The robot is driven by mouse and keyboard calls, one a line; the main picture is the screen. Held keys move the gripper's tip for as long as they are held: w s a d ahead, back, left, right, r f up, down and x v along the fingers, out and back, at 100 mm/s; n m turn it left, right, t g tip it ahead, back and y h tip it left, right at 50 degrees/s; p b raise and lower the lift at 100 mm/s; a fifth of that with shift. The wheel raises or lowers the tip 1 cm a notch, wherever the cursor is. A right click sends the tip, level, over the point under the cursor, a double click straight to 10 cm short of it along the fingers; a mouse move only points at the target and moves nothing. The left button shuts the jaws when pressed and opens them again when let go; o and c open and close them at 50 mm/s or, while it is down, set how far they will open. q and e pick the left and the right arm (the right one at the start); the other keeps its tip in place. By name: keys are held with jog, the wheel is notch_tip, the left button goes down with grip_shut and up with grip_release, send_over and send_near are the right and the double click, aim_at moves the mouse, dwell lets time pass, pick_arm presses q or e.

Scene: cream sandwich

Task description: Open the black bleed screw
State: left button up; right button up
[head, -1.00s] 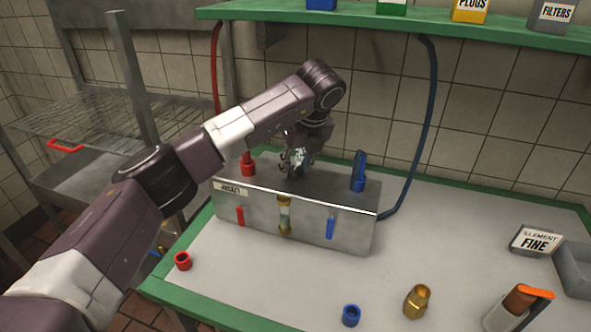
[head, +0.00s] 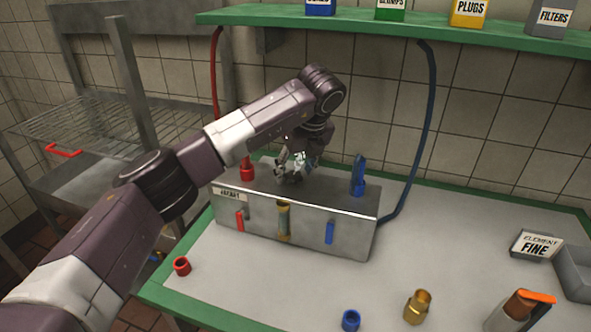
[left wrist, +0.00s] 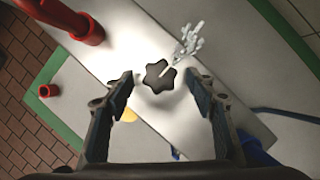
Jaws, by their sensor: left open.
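The black bleed screw is a star-shaped black knob (left wrist: 158,76) on top of the grey metal box (head: 320,190). In the left wrist view it sits between the fingers of my left gripper (left wrist: 161,80), which are open with a gap on each side. In the head view my left gripper (head: 290,172) is over the middle of the box top, and I cannot make out the knob there. A pale, splash-like shape (left wrist: 190,42) stands beside the knob; what it is I cannot tell. My right gripper is not in view.
A red fitting (head: 247,171) and a blue fitting (head: 358,178) stand on the box, either side of the gripper. Red (head: 182,266) and blue (head: 351,320) caps, a brass fitting (head: 418,306) and an orange-topped item (head: 528,302) lie on the table. A green shelf (head: 380,27) is above.

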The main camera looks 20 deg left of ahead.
pick_arm(q)
jog(key=v, duration=1.2)
jog(key=shift+w+a, duration=0.1)
dwell(2.6)
